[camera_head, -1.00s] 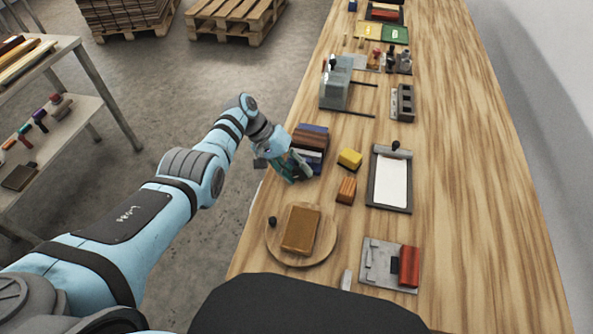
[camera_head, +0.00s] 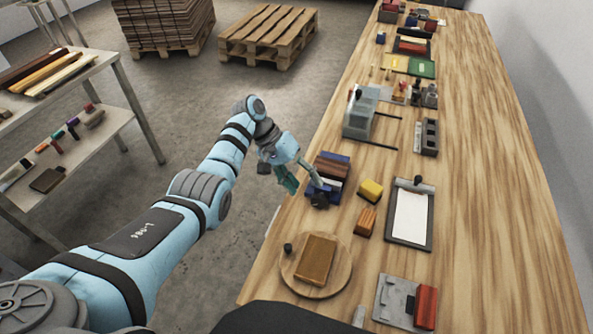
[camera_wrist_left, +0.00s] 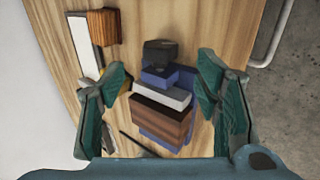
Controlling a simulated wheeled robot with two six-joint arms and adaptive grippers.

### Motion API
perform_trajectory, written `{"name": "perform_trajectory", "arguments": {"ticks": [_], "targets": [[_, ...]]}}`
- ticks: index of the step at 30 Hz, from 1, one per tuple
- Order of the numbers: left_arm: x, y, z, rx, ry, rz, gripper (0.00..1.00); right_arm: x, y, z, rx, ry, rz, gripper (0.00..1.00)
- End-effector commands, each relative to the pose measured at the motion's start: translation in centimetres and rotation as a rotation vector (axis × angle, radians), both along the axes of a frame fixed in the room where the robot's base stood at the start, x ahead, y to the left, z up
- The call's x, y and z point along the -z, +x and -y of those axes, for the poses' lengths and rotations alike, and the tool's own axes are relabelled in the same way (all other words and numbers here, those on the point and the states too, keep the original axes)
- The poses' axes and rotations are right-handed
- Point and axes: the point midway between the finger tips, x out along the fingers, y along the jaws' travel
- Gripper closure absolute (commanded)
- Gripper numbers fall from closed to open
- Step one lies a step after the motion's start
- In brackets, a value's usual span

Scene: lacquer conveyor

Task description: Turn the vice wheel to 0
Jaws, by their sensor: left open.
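The vice (camera_head: 333,166), blue with brown wooden blocks, sits at the left edge of the bench. Its dark vice wheel (camera_head: 320,200) is at its near end. My left gripper (camera_head: 303,181) is open beside the vice, on its left, with one finger close to the wheel. In the left wrist view, the vice (camera_wrist_left: 160,122) and the dark wheel (camera_wrist_left: 160,52) lie between the spread fingers, with nothing gripped. No scale or number on the wheel can be read. My right gripper is not in view.
A yellow block (camera_head: 370,190) and an orange-brown wooden block (camera_head: 366,222) are right of the vice. A round board (camera_head: 290,270) bearing a brown block is nearer. A clipboard (camera_head: 428,187) lies further right. The bench's right side is clear.

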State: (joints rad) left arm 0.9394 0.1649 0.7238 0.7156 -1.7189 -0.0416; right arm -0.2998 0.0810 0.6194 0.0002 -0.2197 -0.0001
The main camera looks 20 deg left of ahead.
Motion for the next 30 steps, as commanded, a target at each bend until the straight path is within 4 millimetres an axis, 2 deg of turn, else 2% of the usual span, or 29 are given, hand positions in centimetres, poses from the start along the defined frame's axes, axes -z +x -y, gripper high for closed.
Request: {"name": "perform_trajectory", "arguments": {"ticks": [3, 6, 17, 19, 20, 21, 22, 24, 26, 30], "targets": [[-2.5, 0.1, -1.8, -0.002, 0.002, 0.002, 0.43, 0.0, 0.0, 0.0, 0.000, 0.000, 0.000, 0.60], [-3.9, 0.1, -2.8, -0.001, 0.002, 0.002, 0.43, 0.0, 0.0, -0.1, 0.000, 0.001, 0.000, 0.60], [-4.7, 0.1, -3.1, 0.002, -0.001, 0.001, 0.43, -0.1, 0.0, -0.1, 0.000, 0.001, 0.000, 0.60], [-5.8, 0.2, -0.7, 0.037, -0.024, 0.012, 0.43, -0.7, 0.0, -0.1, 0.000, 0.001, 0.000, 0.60], [-6.6, 0.4, 1.4, 0.069, -0.028, 0.023, 0.43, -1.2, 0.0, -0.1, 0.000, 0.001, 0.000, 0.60], [-7.8, 0.4, 4.5, 0.123, 0.016, 0.039, 0.43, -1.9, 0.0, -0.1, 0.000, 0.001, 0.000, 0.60], [-8.4, 0.4, 6.4, 0.151, 0.082, 0.045, 0.43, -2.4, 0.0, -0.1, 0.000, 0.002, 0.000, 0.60], [-9.4, 0.2, 8.5, 0.163, 0.263, 0.049, 0.43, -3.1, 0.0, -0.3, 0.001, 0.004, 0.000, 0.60], [-10.1, 0.1, 8.4, 0.130, 0.407, 0.046, 0.43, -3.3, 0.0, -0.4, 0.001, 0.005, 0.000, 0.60], [-9.6, 0.0, 4.9, 0.014, 0.608, 0.006, 0.43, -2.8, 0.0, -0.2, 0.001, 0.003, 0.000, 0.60]]}}
